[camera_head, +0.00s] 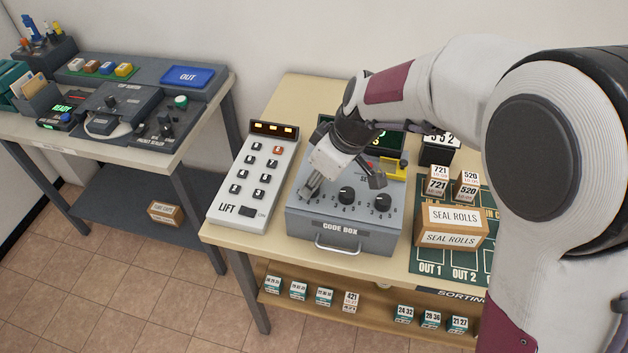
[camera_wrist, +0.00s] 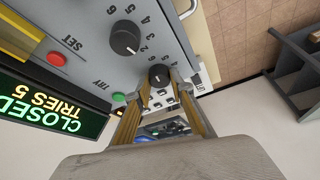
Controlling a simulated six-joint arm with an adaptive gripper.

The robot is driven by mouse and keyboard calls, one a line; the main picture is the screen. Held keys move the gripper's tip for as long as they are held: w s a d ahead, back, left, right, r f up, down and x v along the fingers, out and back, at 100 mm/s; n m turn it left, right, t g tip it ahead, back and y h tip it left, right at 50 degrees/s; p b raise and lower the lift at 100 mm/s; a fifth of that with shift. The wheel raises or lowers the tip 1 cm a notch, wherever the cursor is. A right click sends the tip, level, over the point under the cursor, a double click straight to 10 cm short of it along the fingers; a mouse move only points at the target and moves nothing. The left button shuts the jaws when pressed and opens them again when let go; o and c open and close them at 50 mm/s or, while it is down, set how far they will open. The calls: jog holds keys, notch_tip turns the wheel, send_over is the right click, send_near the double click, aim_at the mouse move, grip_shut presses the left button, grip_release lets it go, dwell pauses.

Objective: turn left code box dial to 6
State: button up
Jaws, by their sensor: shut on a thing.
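The grey code box (camera_head: 340,233) stands on the table with a front handle and a row of black dials. The middle dial (camera_head: 346,195) and right dial (camera_head: 382,202) are clear in the head view. My gripper (camera_head: 309,191) reaches down over the box's left end and hides the left dial there. In the wrist view, the left dial (camera_wrist: 159,75) sits between the fingertips of my gripper (camera_wrist: 161,86), which is shut on it. Its pointer setting is too small to read. The middle dial (camera_wrist: 124,37) is beside it. The display (camera_wrist: 45,112) reads "CLOSED TRIES 5".
A red SET button (camera_wrist: 57,59) and green TRY button (camera_wrist: 119,97) are on the box. The LIFT keypad panel (camera_head: 253,180) stands close to its left. Seal rolls boxes (camera_head: 449,228) stand to its right. A second desk (camera_head: 187,139) is at the left.

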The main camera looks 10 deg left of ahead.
dwell(0.3)
jog(key=o, duration=1.1)
jog(key=shift+r, duration=0.1)
jog(key=v, duration=1.1)
jog(key=shift+r, duration=0.4)
jog(key=shift+s+d+m, duration=0.1)
jog(key=shift+m, duration=0.2)
